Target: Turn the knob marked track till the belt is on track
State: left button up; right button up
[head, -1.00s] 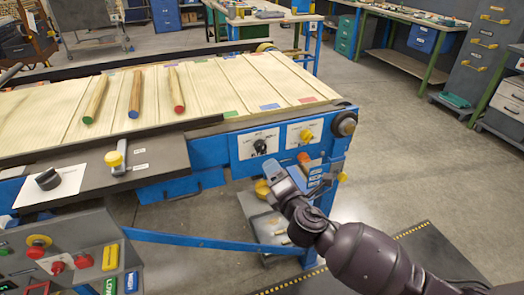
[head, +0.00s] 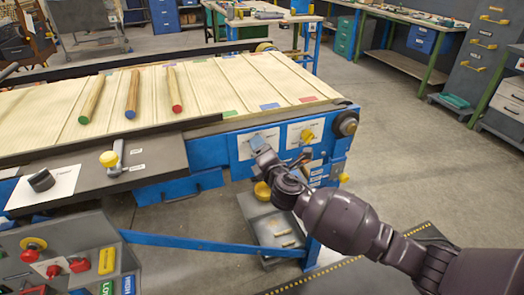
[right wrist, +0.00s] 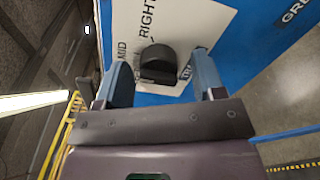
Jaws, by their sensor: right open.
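A black knob (right wrist: 158,62) sits on a white plate (right wrist: 195,25) in the right wrist view. The plate reads RIGHT and MID, with more lettering partly covered below. My right gripper (right wrist: 160,75) is open, its two blue-grey fingers on either side of the knob; I cannot tell whether they touch it. In the head view my right gripper (head: 262,148) covers that knob on the blue end frame. The cream belt (head: 215,90) carries three wooden rods with green (head: 90,100), blue (head: 132,95) and red ends (head: 174,90). My left gripper is not in view.
A yellow knob (head: 306,135) on its own white plate is just to the right, beside a dark roller end (head: 346,123). A control panel (head: 65,250) with red and yellow buttons is at the lower left. Open floor (head: 410,130) lies to the right.

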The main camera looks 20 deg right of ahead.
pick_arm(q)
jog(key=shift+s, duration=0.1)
pick_arm(e)
jog(key=c, duration=0.9)
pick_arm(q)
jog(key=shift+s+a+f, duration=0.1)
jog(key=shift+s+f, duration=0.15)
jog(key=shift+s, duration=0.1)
pick_arm(e)
jog(key=shift+m, duration=0.3)
jog(key=m, duration=0.3)
jog(key=shift+m, duration=0.4)
jog(key=m, duration=0.4)
jog(key=shift+r, duration=0.1)
jog(key=m+p, duration=0.1)
jog(key=m, duration=0.2)
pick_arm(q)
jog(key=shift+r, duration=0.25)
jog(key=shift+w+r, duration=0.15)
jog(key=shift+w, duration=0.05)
pick_arm(e)
jog(key=shift+m, duration=0.4)
